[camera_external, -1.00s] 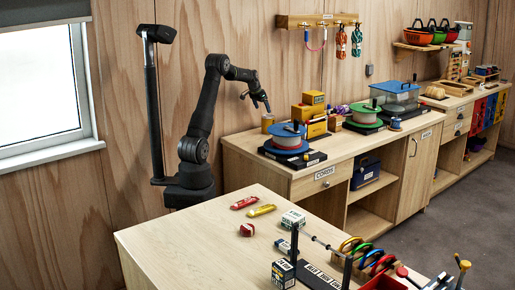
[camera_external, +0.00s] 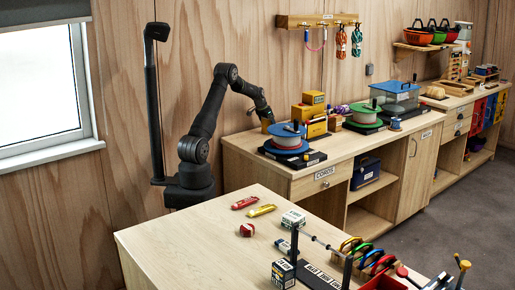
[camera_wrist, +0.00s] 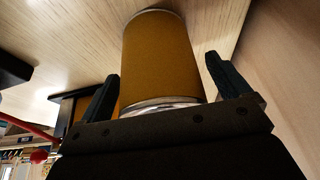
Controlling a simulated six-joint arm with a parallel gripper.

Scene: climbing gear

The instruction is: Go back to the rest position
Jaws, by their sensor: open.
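My gripper (camera_external: 266,116) is low over the left end of the back counter, with my arm bent down toward it. In the wrist view my gripper (camera_wrist: 162,68) is open, with one dark finger on each side of an orange-brown can with metal rims (camera_wrist: 160,55). I cannot tell whether either finger touches the can. The can stands on the pale wooden counter and is mostly hidden by my gripper in the external view.
Right of my gripper are a blue-topped spool (camera_external: 290,134) on a dark base and stacked yellow boxes (camera_external: 313,112). The wooden wall (camera_external: 245,60) is close behind. The front table (camera_external: 185,240) holds small items, with its left side bare.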

